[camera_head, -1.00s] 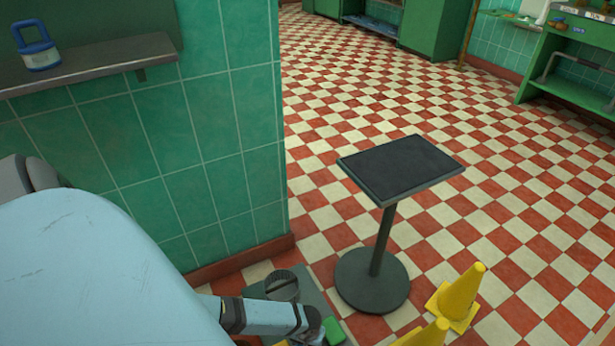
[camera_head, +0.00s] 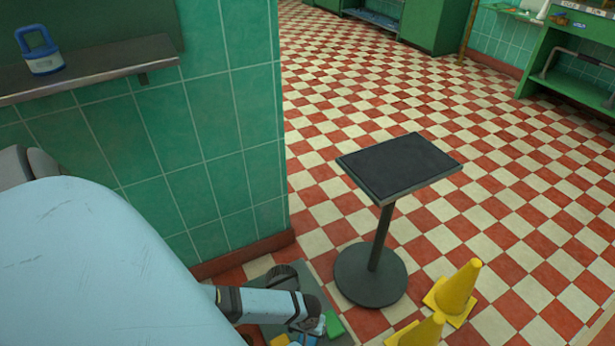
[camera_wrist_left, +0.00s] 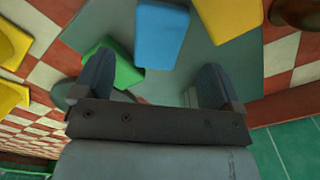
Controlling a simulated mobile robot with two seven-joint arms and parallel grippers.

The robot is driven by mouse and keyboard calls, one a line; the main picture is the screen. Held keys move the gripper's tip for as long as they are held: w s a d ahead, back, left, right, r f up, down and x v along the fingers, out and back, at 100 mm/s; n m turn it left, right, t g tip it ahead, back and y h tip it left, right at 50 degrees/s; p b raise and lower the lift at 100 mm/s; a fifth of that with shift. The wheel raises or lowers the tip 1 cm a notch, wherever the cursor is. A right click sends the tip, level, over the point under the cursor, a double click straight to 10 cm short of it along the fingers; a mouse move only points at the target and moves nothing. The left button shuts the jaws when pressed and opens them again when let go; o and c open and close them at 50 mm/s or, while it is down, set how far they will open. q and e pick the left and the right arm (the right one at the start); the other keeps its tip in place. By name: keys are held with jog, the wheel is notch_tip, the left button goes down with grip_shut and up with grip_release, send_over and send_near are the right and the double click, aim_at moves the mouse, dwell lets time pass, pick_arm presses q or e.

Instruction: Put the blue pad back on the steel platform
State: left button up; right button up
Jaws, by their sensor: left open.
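The blue pad (camera_wrist_left: 162,36) lies on a flat grey-green sheet (camera_wrist_left: 222,54) on the floor, at the top middle of the left wrist view. My left gripper (camera_wrist_left: 157,64) is open, its fingers pointing toward the pad; nothing is held between them. I cannot tell the gap in height. In the head view the left gripper (camera_head: 312,328) is low at the bottom edge, and the pad is mostly hidden there. A dark, flat-topped stand (camera_head: 398,165) on one post, seemingly the steel platform, has a bare top. My right gripper is not in view.
A green block (camera_wrist_left: 124,68) lies beside the pad. Yellow cones (camera_head: 455,292) stand right of the sheet. A green tiled wall (camera_head: 225,150) with a shelf (camera_head: 100,72) holding a blue-handled weight (camera_head: 40,52) is left. The checkered floor beyond the stand is open.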

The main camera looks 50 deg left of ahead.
pick_arm(q)
notch_tip(320, 180, up, 9)
jog(key=p, duration=0.4)
jog(key=shift+f, duration=0.15)
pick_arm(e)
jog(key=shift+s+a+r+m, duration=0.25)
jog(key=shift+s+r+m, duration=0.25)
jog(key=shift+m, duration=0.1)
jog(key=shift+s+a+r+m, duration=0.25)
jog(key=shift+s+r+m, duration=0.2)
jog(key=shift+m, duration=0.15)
